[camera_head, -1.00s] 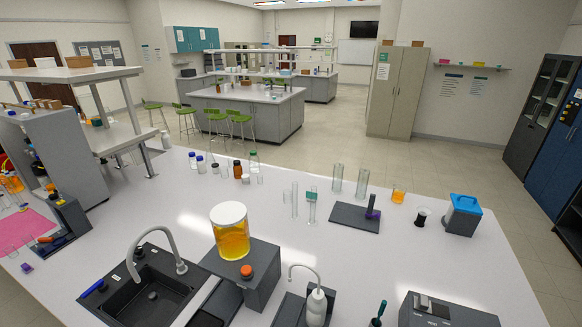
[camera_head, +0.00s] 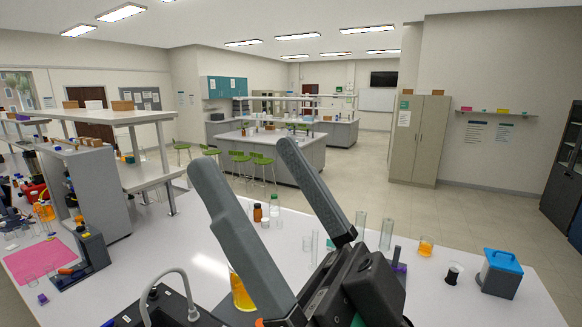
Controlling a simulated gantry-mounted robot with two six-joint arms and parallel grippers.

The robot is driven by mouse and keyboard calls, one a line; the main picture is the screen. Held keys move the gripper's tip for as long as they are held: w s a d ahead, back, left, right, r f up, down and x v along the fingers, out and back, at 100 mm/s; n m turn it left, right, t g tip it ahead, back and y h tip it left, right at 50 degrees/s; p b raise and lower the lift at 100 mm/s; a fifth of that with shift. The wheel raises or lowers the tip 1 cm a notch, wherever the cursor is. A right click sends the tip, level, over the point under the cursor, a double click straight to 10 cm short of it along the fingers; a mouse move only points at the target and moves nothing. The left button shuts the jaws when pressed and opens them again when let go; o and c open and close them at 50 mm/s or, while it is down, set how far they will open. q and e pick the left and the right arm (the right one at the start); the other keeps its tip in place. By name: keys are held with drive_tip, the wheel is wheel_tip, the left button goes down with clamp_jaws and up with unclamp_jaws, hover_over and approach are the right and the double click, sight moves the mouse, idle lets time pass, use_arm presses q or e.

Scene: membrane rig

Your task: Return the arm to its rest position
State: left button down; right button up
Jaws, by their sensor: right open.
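My right gripper (camera_head: 258,172) rises from the bottom of the head view, close to the camera. Its two long grey fingers point up and stand apart with nothing between them. It is above the white bench (camera_head: 200,225), in front of a container of orange liquid (camera_head: 241,294), which it partly hides. My left gripper does not show.
Glass cylinders (camera_head: 386,234), a beaker of orange liquid (camera_head: 426,247) and a blue-topped box (camera_head: 501,273) stand on the right of the bench. A shelf unit (camera_head: 95,190) is at the left.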

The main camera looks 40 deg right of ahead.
drive_tip(key=h, duration=0.1)
drive_tip(key=d+m+h, duration=0.1)
drive_tip(key=h, duration=0.1)
drive_tip(key=d+h, duration=0.1)
drive_tip(key=shift+d+r+h, duration=0.25)
drive_tip(key=shift+h, duration=0.15)
drive_tip(key=shift+r, duration=0.1)
wheel_tip(320, 180, up, 2)
drive_tip(key=shift+p, duration=1.1)
